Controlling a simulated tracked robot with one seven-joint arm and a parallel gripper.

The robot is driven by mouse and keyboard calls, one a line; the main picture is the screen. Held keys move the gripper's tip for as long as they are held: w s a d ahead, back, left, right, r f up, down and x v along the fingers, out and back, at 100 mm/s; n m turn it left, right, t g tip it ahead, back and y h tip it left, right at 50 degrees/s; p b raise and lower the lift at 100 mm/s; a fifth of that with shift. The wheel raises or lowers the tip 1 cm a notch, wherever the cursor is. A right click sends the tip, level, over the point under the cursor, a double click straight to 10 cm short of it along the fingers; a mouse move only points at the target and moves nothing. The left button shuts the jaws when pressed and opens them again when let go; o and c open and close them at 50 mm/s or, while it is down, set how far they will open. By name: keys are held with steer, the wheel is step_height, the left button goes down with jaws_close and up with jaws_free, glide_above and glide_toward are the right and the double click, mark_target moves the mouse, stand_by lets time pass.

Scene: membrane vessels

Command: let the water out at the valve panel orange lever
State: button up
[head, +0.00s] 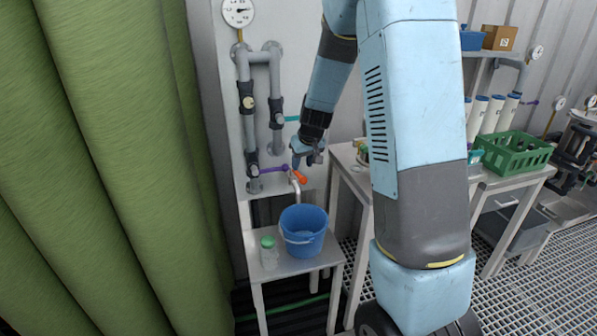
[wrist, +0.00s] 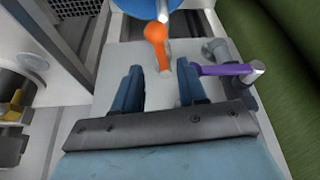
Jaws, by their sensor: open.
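The orange lever (head: 300,178) is on the tap at the bottom of the valve panel (head: 289,80), above a blue bucket (head: 303,241). My gripper (head: 308,161) is open and empty, close to the lever. In the wrist view the orange lever (wrist: 155,35) lies just beyond my two fingertips (wrist: 159,67), roughly in line with the gap between them. I cannot tell whether anything touches. A purple lever (wrist: 225,70) is beside my right fingertip in that view.
A teal lever (head: 291,118) is higher on the panel. A green curtain (head: 100,170) hangs at left. A bench with a green crate (head: 515,153) is at right.

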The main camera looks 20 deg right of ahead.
mark_target(299, 174)
steer(key=shift+x, duration=2.35)
jaws_close()
steer(key=shift+a, duration=0.25)
steer(key=shift+d, duration=0.15)
